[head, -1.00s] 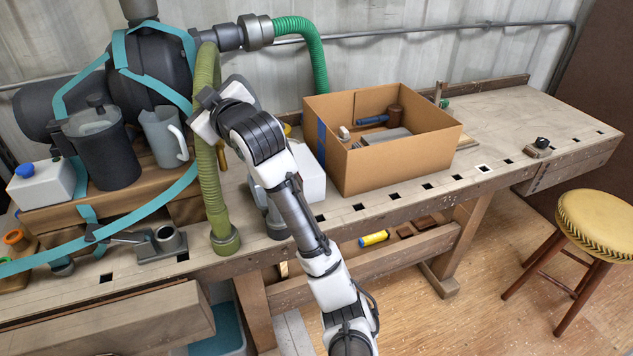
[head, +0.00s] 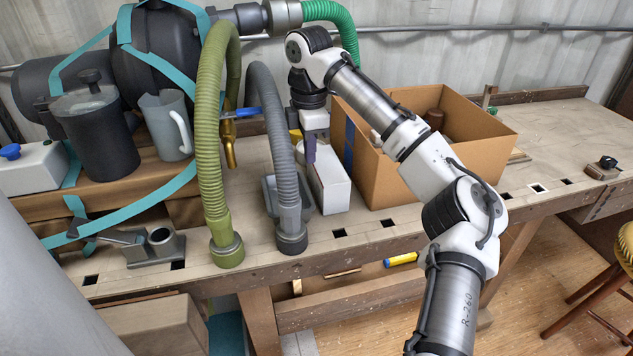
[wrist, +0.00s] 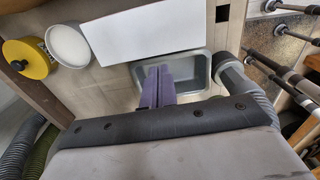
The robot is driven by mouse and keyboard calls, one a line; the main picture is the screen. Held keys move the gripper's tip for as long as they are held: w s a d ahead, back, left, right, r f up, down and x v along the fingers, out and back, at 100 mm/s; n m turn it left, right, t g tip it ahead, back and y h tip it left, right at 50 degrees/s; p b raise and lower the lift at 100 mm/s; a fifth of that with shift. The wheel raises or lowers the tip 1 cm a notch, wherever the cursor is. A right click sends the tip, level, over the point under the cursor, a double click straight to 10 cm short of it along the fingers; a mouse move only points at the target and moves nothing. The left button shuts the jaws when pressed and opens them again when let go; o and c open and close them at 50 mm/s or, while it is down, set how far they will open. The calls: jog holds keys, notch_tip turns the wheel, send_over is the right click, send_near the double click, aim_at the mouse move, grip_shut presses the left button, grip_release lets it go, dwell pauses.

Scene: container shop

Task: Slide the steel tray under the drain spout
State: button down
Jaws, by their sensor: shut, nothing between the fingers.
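The steel tray (head: 268,193) is a shallow grey pan on the bench, partly hidden by the grey hose in the head view. It also shows in the wrist view (wrist: 192,68), beside the white box. A brass spout (head: 229,152) with a blue handle, which looks like the drain spout, hangs left of and behind the tray. My gripper (head: 310,150) points down with its purple fingers together and empty, close to the white box. In the wrist view my gripper (wrist: 159,70) overlaps the tray; I cannot tell whether it touches it.
A grey hose (head: 270,130) and an olive hose (head: 208,130) come down to the bench in front of the tray. The white box (head: 333,190) stands right of it, beside a cardboard box (head: 440,170). A black tank (head: 160,60) is behind on the left.

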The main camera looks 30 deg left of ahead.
aim_at(295, 189)
notch_tip(295, 189, down, 10)
jog(key=shift+s+r, duration=0.1)
dwell(0.4)
jog(key=shift+s+a+r+p, duration=0.15)
jog(key=shift+s+a+p, duration=0.85)
jog(key=shift+s, duration=0.25)
jog(key=shift+s+a, duration=0.1)
